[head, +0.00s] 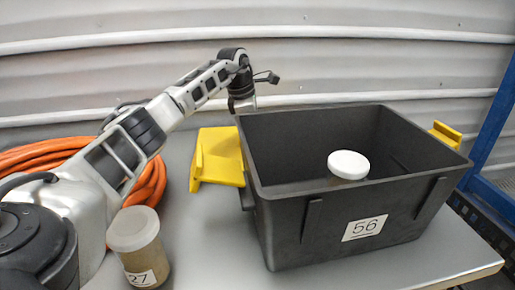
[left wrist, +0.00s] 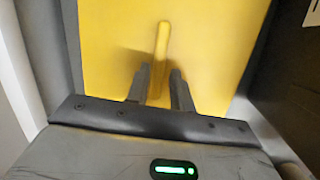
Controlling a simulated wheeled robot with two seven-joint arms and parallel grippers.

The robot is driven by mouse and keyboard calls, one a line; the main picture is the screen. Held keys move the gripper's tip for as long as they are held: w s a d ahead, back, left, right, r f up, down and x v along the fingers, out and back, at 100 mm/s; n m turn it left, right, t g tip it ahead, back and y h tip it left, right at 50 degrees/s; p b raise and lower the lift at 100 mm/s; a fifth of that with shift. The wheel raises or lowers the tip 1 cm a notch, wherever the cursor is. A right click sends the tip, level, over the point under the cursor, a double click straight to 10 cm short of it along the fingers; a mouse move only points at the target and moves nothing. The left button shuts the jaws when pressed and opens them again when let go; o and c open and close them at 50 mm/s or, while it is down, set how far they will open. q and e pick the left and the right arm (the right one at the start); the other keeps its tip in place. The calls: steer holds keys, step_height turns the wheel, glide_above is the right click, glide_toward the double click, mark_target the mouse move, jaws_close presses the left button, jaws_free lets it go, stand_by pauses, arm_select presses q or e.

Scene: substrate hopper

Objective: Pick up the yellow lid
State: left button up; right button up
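A flat yellow lid (head: 222,150) sits against the left side of the black bin, with a raised ridge at its left edge. In the left wrist view a yellow surface (left wrist: 115,45) with an upright ridge fills most of the picture. My left gripper (head: 243,106) is over the bin's rear left corner, pointing down; its fingertips are hard to make out there. In the left wrist view its two fingers (left wrist: 160,80) stand apart on either side of the ridge; whether they touch it is unclear. My right gripper is not in view.
The black bin (head: 285,225), labelled 56, has a white-capped container (head: 348,165) inside and another yellow piece (head: 446,134) at its right rim. A jar (head: 140,259) labelled 27 stands front left. An orange hose (head: 150,185) lies behind my left arm.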

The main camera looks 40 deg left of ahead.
arm_select(q)
steer(key=shift+x, duration=1.5)
jaws_close()
steer(key=shift+a+r, duration=0.1)
